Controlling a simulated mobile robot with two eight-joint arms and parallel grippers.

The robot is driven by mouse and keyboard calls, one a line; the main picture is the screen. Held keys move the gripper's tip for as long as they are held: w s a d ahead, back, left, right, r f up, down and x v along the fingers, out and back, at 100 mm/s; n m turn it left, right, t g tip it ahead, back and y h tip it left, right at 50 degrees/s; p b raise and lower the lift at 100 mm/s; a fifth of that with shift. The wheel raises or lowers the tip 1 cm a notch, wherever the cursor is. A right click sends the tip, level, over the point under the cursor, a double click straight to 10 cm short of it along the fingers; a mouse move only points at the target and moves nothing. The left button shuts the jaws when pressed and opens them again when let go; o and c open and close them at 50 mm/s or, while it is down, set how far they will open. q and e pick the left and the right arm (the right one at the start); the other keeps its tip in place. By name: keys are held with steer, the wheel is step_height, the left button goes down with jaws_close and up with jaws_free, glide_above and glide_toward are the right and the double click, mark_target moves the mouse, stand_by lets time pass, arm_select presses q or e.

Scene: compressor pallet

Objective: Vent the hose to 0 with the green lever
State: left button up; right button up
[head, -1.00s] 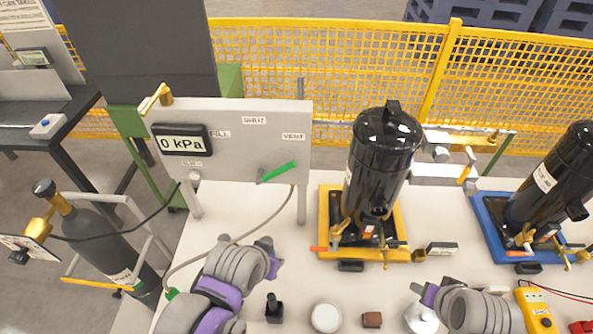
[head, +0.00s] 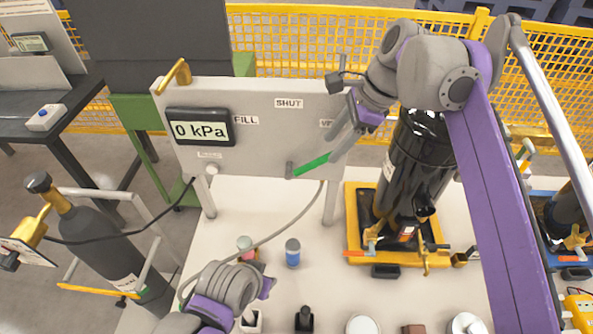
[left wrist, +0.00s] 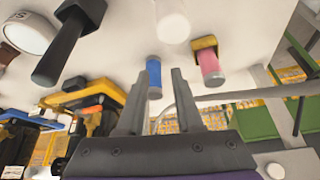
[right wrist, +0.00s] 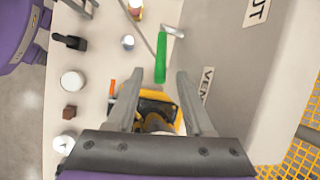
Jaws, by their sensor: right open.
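The green lever (head: 311,165) is on the grey panel (head: 255,150) and points right, below the partly covered VENT label (head: 326,124). The panel's display (head: 200,130) reads 0 kPa. My right gripper (head: 346,128) is open and empty beside the lever's free end. In the right wrist view the green lever (right wrist: 161,58) lies just beyond the open fingertips (right wrist: 157,80); I cannot tell if they touch. The grey hose (head: 272,237) runs from the panel down to the left. My left gripper (left wrist: 157,78) is open over the table, with a blue-capped cylinder (left wrist: 154,75) in view beyond its fingers.
A black compressor (head: 415,160) on a yellow tray (head: 352,215) stands right of the panel, behind my right arm. A blue-capped cylinder (head: 292,253) stands below the panel. A yellow mesh fence (head: 290,50) runs behind. A gas bottle (head: 105,255) stands at left.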

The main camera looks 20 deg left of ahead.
steer(key=shift+a+f, duration=0.25)
steer(key=b+x, duration=0.1)
steer(key=x, duration=0.9)
steer(key=shift+f, duration=0.1)
jaws_close()
stand_by(1.1)
